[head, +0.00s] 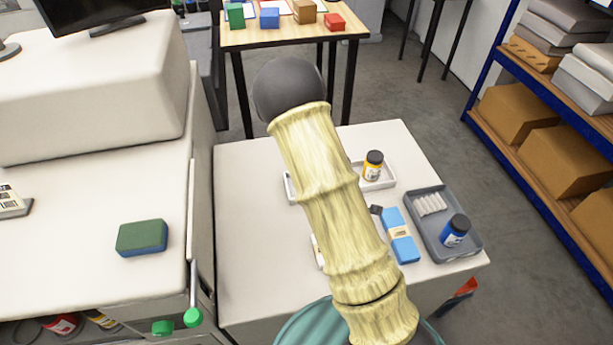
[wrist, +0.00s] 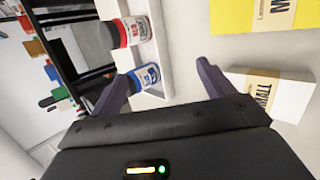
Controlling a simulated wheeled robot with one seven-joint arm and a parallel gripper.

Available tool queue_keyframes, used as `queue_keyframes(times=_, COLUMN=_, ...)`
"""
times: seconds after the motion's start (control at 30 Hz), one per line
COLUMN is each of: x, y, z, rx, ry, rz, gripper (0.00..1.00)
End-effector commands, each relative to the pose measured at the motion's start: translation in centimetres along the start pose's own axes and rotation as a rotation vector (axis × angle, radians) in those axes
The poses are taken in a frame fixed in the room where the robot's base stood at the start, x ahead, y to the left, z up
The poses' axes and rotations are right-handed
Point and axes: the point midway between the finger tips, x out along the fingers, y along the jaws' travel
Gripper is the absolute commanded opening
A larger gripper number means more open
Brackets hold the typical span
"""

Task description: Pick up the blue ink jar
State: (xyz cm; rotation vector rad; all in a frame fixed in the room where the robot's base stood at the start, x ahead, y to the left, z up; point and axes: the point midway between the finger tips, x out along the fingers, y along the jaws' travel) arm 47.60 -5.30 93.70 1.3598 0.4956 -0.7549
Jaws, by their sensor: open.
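A blue jar with a dark cap (head: 455,229) stands in a grey tray (head: 419,198) at the right of the low white table in the head view. In the wrist view a blue jar with a white label (wrist: 147,76) is beside my left-hand finger, in a white tray (wrist: 158,52). In the head view my arm hides the gripper and part of the table.
A yellow jar (head: 373,166) stands in a white tray (head: 388,180). The wrist view shows a red jar (wrist: 129,31), a yellow box (wrist: 262,12) and a white box (wrist: 275,95).

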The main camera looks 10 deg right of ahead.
Motion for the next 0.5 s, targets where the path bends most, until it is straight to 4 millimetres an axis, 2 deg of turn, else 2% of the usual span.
queue_keyframes(times=0.23, x=1.9, y=-0.4, z=-0.2, rx=-0.63, ry=-0.03, rz=0.202, gripper=0.81)
queue_keyframes(times=0.5, x=1.5, y=-0.4, z=-2.3, rx=-1.31, ry=-0.074, rz=0.462, gripper=0.81)
